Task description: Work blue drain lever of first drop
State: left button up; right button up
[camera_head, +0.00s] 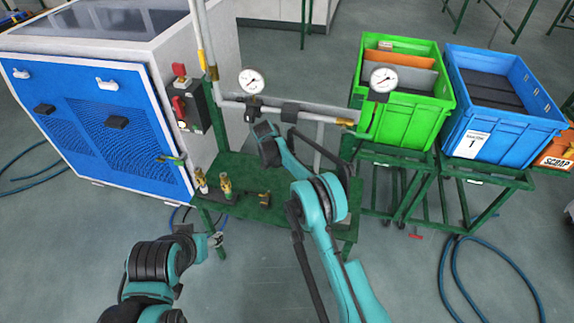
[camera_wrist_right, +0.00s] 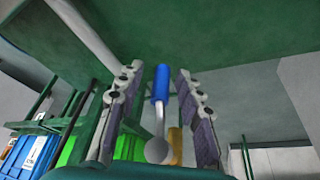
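The blue drain lever (camera_wrist_right: 161,84) shows in the right wrist view as an upright blue handle on a bent metal stem with a round, pale end. My right gripper (camera_wrist_right: 160,74) is open, with one finger on each side of the handle. Gaps show between the handle and both fingers. In the head view I cannot make out the lever, and my right fingers are hidden. My left gripper (camera_head: 214,240) is low near the front left corner of the green bench (camera_head: 285,215); its fingers are too small to judge.
A green panel (camera_wrist_right: 225,30) lies over the fingers in the wrist view. A pipe with gauges (camera_head: 250,81) crosses above the bench. A blue-fronted cabinet (camera_head: 100,130) stands left. Green (camera_head: 408,115) and blue (camera_head: 510,130) crates stand right. Hoses (camera_head: 455,285) lie on the floor.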

jog(key=v, duration=1.2)
jog(key=shift+d, duration=0.1)
jog(key=s+d+r+n+t+y, duration=0.1)
jog(key=s+d+r+n, duration=0.2)
jog(key=s+d+r, duration=0.45)
jog(key=s+d+r+n+t+y, duration=0.15)
jog(key=s+d+r, duration=0.25)
jog(key=s+r, duration=0.55)
jog(key=s+d+f+n+t, duration=0.1)
jog(key=s+d+f+n, duration=0.1)
jog(key=s, duration=0.9)
jog(key=s+d+f+n+t+y, duration=0.1)
jog(key=s+d+f+n, duration=0.1)
jog(key=s, duration=1)
jog(key=shift+s+d+f+n, duration=0.3)
jog(key=shift+d+n, duration=0.25)
jog(key=shift+n, duration=0.4)
